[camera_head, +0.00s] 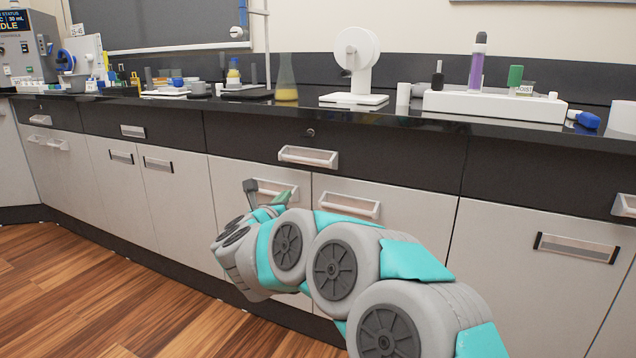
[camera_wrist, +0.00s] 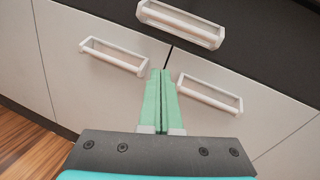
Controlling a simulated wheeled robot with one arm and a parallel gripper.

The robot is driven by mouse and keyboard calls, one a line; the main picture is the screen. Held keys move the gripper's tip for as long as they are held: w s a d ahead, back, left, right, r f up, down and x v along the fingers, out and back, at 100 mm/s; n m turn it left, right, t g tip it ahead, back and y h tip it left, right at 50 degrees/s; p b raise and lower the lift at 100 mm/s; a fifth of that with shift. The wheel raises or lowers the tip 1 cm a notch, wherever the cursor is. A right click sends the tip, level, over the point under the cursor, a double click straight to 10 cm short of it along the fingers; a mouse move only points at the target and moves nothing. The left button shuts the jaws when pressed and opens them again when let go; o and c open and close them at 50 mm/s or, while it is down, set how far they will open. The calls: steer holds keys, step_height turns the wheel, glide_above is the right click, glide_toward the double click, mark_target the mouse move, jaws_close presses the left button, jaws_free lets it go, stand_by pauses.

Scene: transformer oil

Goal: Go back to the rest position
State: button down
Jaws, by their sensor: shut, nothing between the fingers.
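My gripper (camera_wrist: 160,72) is shut and empty, its two green fingers pressed together in the wrist view. In the head view my gripper (camera_head: 284,197) is partly hidden by my own arm, in front of the cabinet doors and below the counter top. In the wrist view the fingers point toward the gap between two white door handles, the left handle (camera_wrist: 114,56) and the right handle (camera_wrist: 210,94). A drawer handle (camera_wrist: 181,22) is above them. I cannot tell how far the fingers are from the doors.
The black counter top (camera_head: 300,110) runs across the view. It holds a flask with yellow liquid (camera_head: 287,90), a white reel stand (camera_head: 356,62), a white tray (camera_head: 495,105) with a purple cylinder (camera_head: 477,66), and machines at the far left. Wooden floor (camera_head: 90,300) is clear at lower left.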

steer(key=s+a+r+n+g+y+p, duration=0.1)
steer(key=s+a+r+n+g+y, duration=0.25)
steer(key=n+y, duration=0.6)
steer(key=s+d+n+g+y+p, duration=0.1)
steer(key=s+n+g, duration=0.1)
steer(key=s+n, duration=0.85)
steer(key=s+d+f+n+g+h+p, duration=0.1)
steer(key=s+d+f+n+g, duration=0.3)
steer(key=s+d, duration=0.5)
steer(key=s+d+f+n+g+h+p, duration=0.1)
steer(key=s+d+f+n+g+h, duration=0.2)
steer(key=s+d, duration=0.6)
steer(key=s+d+f+n+g+h, duration=0.3)
steer(key=s+d+f+n+g, duration=0.3)
steer(key=s, duration=1.6)
steer(key=d+f+n, duration=0.2)
steer(key=d, duration=0.1)
steer(key=shift+s+d+n+p, duration=0.2)
steer(key=shift+d+n+p, duration=0.1)
steer(key=shift+d+p, duration=0.1)
steer(key=shift+f+g, duration=0.1)
steer(key=shift+g, duration=0.15)
